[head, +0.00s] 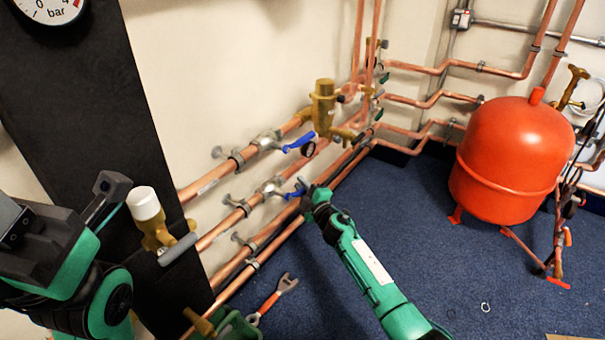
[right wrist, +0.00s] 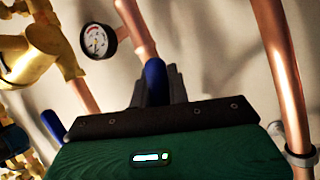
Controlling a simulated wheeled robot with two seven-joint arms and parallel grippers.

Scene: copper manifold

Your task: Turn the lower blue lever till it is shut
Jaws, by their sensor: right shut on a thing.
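The lower blue lever (head: 292,194) sits on a valve (head: 270,187) on the second copper pipe in the head view. It points to the right, and its tip is partly hidden by my right gripper (head: 307,190). In the right wrist view, the fingers of my right gripper (right wrist: 158,88) are closed around the blue lever (right wrist: 155,72). The upper blue lever (head: 300,143) stands above, on the top pipe, apart from the gripper. My left gripper (head: 108,190) is at the left of the head view, away from the levers; its jaw opening is unclear.
A brass fitting (head: 323,105) stands on the top pipe. A red tank (head: 514,160) stands on blue carpet (head: 420,240) at the right. A white-capped brass valve (head: 146,205) is near my left arm. A wrench (head: 274,297) lies at the bottom. A gauge (right wrist: 97,40) shows in the wrist view.

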